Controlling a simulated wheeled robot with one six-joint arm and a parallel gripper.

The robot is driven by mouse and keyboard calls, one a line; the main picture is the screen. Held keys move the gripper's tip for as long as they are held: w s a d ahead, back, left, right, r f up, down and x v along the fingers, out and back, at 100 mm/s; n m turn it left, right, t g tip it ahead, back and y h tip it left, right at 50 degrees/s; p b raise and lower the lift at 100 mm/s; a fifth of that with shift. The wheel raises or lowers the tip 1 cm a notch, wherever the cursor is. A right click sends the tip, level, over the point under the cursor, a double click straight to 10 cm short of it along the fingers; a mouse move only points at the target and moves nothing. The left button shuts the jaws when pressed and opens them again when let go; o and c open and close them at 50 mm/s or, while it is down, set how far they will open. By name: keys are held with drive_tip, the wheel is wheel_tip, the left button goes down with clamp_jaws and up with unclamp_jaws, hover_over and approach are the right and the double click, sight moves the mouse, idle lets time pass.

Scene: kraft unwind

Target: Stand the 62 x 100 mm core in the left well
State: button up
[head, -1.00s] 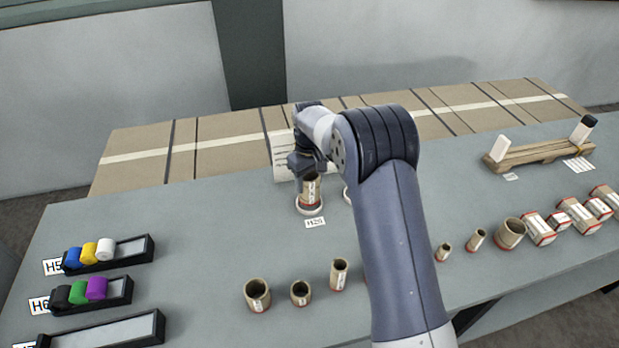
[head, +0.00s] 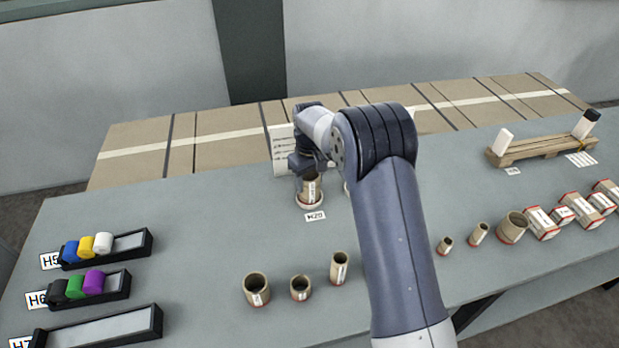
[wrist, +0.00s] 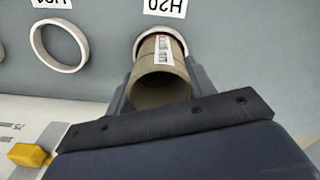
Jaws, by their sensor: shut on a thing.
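A brown cardboard core (head: 311,189) with a white printed label stands upright in my gripper (head: 309,174). It also shows in the wrist view (wrist: 161,72), with its open top facing the camera. My gripper is shut on it, a finger on each side (wrist: 158,95). Its lower end is at the white ring of the left well (head: 309,204), labelled H20, and the ring shows around that end in the wrist view (wrist: 183,43). I cannot tell how deep the core sits. The other well (wrist: 60,46) is an empty white ring, mostly hidden by my arm in the head view.
Several cores stand along the front, including a wide one (head: 257,290) and a taller one (head: 339,268). Black trays (head: 133,241) with coloured pieces are at left.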

drive_tip(key=shift+f, duration=0.3)
idle(0.4)
drive_tip(key=o, duration=1.1)
drive_tip(key=shift+c, duration=0.2)
wheel_tip(320, 180, up, 11)
drive_tip(key=b, duration=0.1)
drive_tip(key=shift+b, duration=0.4)
drive_tip(key=shift+f, duration=0.15)
wheel_tip(320, 180, down, 11)
drive_tip(key=shift+r+p, duration=0.15)
drive_tip(key=shift+p, duration=0.65)
drive_tip(key=shift+r, duration=0.2)
